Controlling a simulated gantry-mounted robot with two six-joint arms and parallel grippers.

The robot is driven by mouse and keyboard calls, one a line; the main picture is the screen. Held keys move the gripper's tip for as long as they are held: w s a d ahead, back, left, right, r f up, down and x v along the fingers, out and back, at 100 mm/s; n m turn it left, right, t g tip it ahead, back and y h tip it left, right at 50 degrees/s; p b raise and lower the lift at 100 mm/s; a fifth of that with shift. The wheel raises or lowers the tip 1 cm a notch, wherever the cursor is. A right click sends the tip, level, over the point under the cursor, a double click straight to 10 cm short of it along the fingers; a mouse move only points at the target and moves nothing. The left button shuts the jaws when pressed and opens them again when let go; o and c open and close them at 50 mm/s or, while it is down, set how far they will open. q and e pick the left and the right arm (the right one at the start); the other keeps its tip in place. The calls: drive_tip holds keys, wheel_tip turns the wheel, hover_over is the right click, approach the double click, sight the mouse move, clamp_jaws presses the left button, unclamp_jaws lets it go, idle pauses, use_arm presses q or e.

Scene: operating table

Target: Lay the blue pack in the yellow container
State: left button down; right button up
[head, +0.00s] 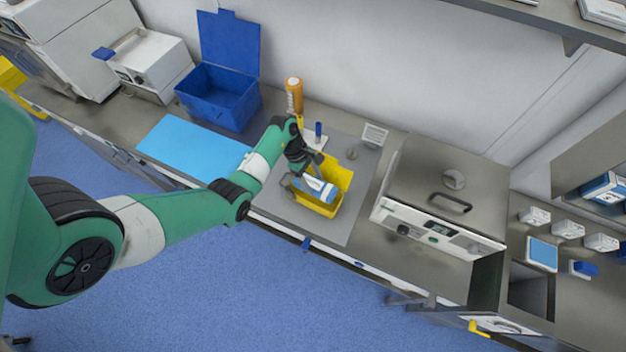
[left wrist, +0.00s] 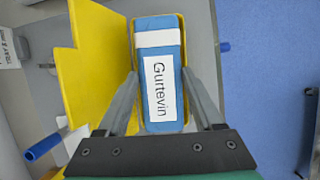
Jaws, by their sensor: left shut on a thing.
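The blue pack (left wrist: 160,55) has a white label reading "Gurtevin" and a white band. My left gripper (left wrist: 160,88) is shut on it, one finger along each side. In the head view the pack (head: 319,187) is at the yellow container (head: 328,208), within its outline, and my left gripper (head: 308,168) reaches it from the upper left. I cannot tell whether the pack touches the container's floor. My right gripper is not in view.
The container stands on a grey mat (head: 352,222). Behind it are an orange bottle (head: 294,95) and a small blue-topped item (head: 318,131). An open blue box (head: 220,95) and a light blue mat (head: 192,148) lie left. A lidded steel unit (head: 445,190) stands right.

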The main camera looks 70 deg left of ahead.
use_arm(q)
drive_tip(key=shift+f+b, duration=0.3)
drive_tip(key=shift+f, duration=0.35)
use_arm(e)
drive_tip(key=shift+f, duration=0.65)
use_arm(q)
drive_tip(key=shift+f, duration=0.2)
unclamp_jaws()
wheel_tip(320, 180, up, 10)
drive_tip(key=p, duration=1)
drive_tip(key=shift+r+p, duration=0.1)
drive_tip(key=shift+p, duration=0.2)
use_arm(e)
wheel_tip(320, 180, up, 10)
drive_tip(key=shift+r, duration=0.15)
